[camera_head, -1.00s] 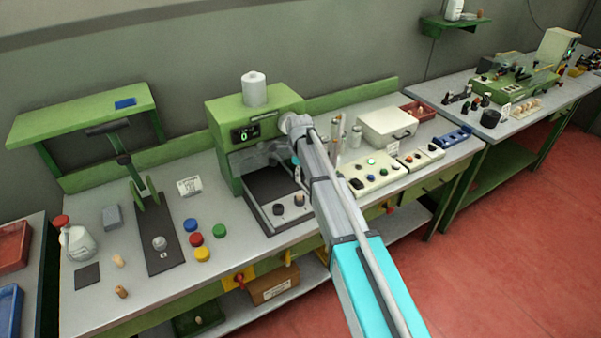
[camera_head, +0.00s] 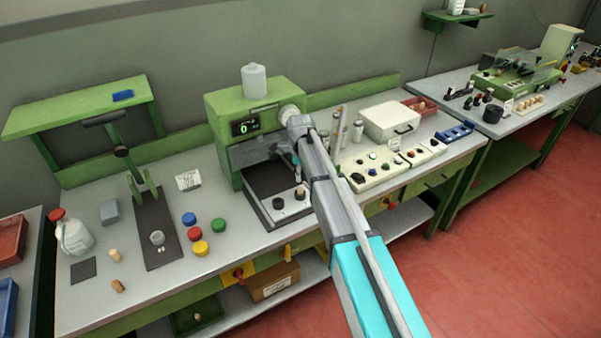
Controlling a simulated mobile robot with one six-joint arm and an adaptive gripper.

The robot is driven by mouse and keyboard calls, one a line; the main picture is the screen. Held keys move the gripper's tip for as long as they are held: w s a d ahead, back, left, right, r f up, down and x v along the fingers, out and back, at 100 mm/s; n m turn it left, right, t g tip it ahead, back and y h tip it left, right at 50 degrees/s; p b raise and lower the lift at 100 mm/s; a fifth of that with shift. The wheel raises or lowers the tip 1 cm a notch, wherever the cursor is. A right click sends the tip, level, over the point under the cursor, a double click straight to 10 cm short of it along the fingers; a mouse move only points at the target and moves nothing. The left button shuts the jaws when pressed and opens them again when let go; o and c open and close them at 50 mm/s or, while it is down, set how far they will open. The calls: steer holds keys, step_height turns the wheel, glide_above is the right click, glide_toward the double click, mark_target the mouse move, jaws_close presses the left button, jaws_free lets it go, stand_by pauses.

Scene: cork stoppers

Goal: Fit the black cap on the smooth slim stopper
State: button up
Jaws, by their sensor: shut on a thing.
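My gripper (camera_head: 297,172) points down at the front of the green machine, mostly hidden behind my own arm. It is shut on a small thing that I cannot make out. Below it, on the machine's dark bed, a small light-brown stopper-like piece (camera_head: 300,190) shows with something dark around its lower part. I cannot tell whether the gripper touches it. A black cap (camera_head: 278,204) sits to its left. Two cork stoppers lie apart at the bench's left, a pale one (camera_head: 115,255) and a browner one (camera_head: 118,286). I cannot tell which is smooth and slim.
Blue (camera_head: 189,218), red (camera_head: 194,233), green (camera_head: 218,225) and yellow (camera_head: 201,248) caps stand left of the green machine (camera_head: 250,110). A lever press (camera_head: 145,190) stands farther left. A button panel (camera_head: 372,170) and white box (camera_head: 392,122) are to the right.

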mark_target(300, 187)
steer(key=shift+f+b, duration=1.6)
steer(key=shift+f, duration=0.25)
steer(key=shift+f+b, duration=1.25)
stand_by(2.5)
steer(key=o, duration=0.8)
steer(key=shift+c, duration=0.2)
steer(key=shift+r, duration=0.2)
